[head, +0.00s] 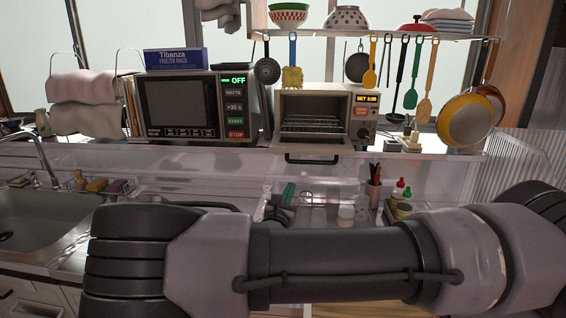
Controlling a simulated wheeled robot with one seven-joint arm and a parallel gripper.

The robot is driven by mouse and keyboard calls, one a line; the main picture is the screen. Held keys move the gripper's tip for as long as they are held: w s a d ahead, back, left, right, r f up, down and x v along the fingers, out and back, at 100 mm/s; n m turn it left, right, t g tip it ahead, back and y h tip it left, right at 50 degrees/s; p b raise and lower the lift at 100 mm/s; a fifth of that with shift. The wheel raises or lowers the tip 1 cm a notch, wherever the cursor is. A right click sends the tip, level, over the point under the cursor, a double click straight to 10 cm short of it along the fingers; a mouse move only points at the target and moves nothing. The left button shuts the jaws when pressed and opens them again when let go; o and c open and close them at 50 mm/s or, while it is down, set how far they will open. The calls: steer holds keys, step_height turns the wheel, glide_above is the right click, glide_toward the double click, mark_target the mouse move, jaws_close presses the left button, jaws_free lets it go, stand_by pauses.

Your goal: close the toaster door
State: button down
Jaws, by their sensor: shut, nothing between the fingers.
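The toaster oven (290,103) stands on the raised back shelf, right of the microwave, with its lit display and knob on the right side. Its door (318,148) is open and folded down toward me, with the dark handle (312,159) at its front edge. The wire rack inside (312,124) is visible and looks empty. My arm crosses the lower part of the head view, in front of and below the toaster. I cannot make out my gripper in this view.
A microwave (240,130) with a freezer bag box (175,60) on top stands left of the toaster. Utensils and pans hang from a shelf (370,35) above and to the right. A sink (45,215) is at left. Bottles and a pencil cup (374,190) stand below the toaster.

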steer(key=s+a+n+t+y, duration=0.1)
steer(key=a+n+y, duration=0.3)
steer(key=w+r, duration=0.5)
steer(key=w, duration=0.4)
steer(key=shift+w+a+r, duration=0.15)
steer(key=shift+a+r, duration=0.05)
steer(key=shift+r, duration=0.1)
steer(key=shift+r, duration=0.1)
